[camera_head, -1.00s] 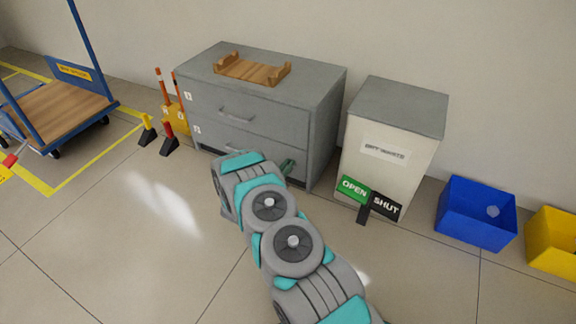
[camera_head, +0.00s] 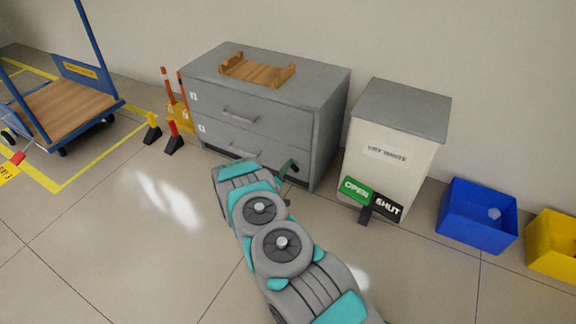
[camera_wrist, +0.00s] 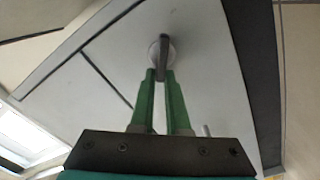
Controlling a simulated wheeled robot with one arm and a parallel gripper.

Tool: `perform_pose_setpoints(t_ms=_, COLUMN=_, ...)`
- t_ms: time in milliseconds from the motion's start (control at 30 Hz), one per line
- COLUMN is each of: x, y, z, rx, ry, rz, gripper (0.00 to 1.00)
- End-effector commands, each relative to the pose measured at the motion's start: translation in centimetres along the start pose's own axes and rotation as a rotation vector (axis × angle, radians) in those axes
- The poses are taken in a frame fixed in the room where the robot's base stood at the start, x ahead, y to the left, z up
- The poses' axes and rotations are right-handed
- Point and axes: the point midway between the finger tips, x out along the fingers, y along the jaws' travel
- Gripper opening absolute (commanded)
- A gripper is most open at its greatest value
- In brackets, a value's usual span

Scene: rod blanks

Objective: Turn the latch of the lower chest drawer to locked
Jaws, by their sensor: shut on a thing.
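The grey chest (camera_head: 330,125) stands against the wall with an upper and a lower drawer. The lower drawer (camera_head: 215,134) looks closed, its front partly hidden by my arm. In the wrist view the latch (camera_wrist: 162,48) is a dark narrow lever on a round pale base, near the edge of the drawer front. My gripper (camera_wrist: 159,76) is shut on the lever, with one green finger on each side of it. In the head view my gripper (camera_head: 288,168) is at the chest's lower right front; the latch is not clear there. Any lock marking is not readable.
A wooden cradle (camera_head: 257,71) lies on the chest. To the right stand a white bin (camera_head: 390,130) with an OPEN/SHUT sign (camera_head: 370,198), a blue crate (camera_head: 478,220) and a yellow crate (camera_head: 555,250). A trolley (camera_head: 62,105) is at left.

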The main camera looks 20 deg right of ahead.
Motion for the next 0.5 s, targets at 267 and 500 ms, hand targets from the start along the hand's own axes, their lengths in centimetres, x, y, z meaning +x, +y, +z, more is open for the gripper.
perform_pose_setpoints(t_ms=267, x=0.0, y=-0.8, z=0.0, rx=-0.257, ry=0.002, rz=-0.001, gripper=0.00)
perform_pose_setpoints(t_ms=500, x=0.0, y=-1.2, z=0.2, rx=-0.448, ry=0.002, rz=-0.001, gripper=0.00)
